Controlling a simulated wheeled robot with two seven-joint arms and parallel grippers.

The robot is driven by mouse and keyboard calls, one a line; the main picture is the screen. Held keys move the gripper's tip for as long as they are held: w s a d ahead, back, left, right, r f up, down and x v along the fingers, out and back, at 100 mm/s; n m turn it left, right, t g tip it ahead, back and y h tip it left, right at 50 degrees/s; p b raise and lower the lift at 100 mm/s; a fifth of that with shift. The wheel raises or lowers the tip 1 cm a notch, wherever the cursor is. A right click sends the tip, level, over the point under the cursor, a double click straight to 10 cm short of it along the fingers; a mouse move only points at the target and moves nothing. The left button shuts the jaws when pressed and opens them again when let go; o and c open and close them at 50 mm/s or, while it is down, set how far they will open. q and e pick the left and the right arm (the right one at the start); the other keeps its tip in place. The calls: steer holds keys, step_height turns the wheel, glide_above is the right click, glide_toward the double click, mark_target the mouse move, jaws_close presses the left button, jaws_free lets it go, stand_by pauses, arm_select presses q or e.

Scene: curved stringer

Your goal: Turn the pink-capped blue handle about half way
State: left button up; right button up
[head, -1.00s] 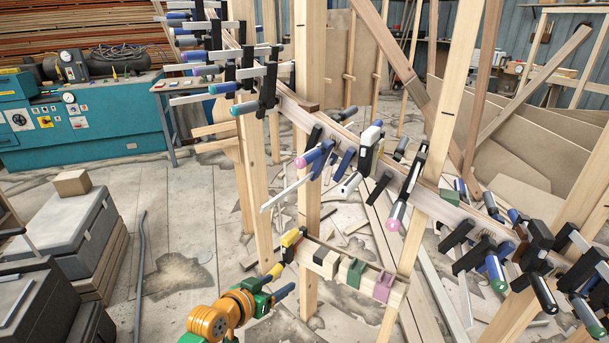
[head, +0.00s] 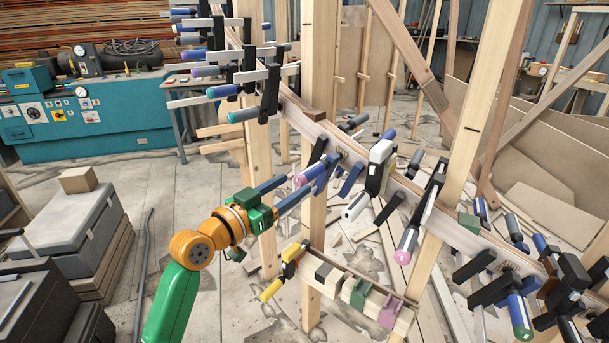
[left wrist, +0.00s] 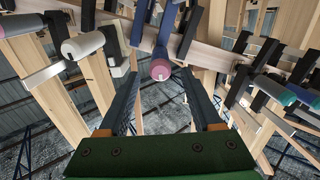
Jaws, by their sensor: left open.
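The blue handle (head: 314,172) with a pink cap (head: 300,180) sticks out from the front of the curved wooden beam (head: 345,148). In the left wrist view its pink end (left wrist: 160,70) faces me, between the fingers and near their tips. My left gripper (head: 294,189) is open, its two blue fingers pointing right at the handle, one on each side. I cannot tell whether either finger touches it. The handle's far end is partly hidden by clamp parts. My right gripper is in neither view.
Another pink-capped handle (head: 404,251) hangs lower right. A black-and-white clamp (head: 378,165) stands close right of the blue handle. An upright post (head: 314,228) stands behind my fingers. A lower rail (head: 340,283) carries coloured blocks. Free floor lies left.

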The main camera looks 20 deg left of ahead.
mark_target(297, 183)
arm_select(q)
steer(key=p+x, duration=0.1)
steer(key=x, duration=0.5)
steer(key=shift+f, duration=0.15)
steer(key=shift+s, duration=0.15)
steer(key=shift+c, duration=0.5)
jaws_close()
